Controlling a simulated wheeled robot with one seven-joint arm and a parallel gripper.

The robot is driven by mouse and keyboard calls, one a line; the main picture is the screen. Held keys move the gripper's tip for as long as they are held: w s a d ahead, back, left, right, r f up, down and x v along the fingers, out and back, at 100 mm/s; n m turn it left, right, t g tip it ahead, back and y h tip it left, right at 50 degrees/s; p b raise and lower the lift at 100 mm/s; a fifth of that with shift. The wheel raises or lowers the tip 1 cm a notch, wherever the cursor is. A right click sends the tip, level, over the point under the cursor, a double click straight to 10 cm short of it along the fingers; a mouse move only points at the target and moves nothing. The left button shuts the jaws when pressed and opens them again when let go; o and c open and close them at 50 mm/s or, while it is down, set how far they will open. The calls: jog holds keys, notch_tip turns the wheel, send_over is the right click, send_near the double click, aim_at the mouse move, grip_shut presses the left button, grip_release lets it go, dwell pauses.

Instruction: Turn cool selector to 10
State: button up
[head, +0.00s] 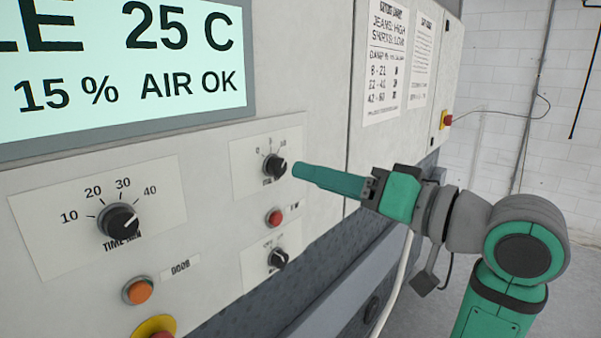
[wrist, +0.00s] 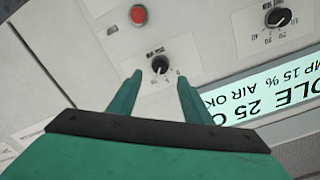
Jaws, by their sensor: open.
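The small black selector knob (head: 275,167) sits on a pale plate on the machine panel, with small numbers above it. Its label is too blurred to read, so I cannot confirm it is the cool selector. Its white mark seems to point up and right, but the exact number is unclear. My gripper (head: 297,170) is just right of this knob in the head view, fingers toward the panel. In the wrist view the knob (wrist: 160,65) shows between and just beyond the tips of my open gripper (wrist: 159,78). The fingers hold nothing; contact with the knob cannot be told.
A red button (head: 274,217) and another black knob (head: 278,259) are below. The time knob (head: 118,221), an orange button (head: 138,290) and a lit display (head: 120,112) are left. A pale hose (head: 398,280) hangs below my arm. Open floor lies right.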

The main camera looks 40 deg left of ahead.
jog(key=d, duration=0.3)
jog(key=shift+s+d, duration=0.2)
jog(key=shift+d, duration=0.05)
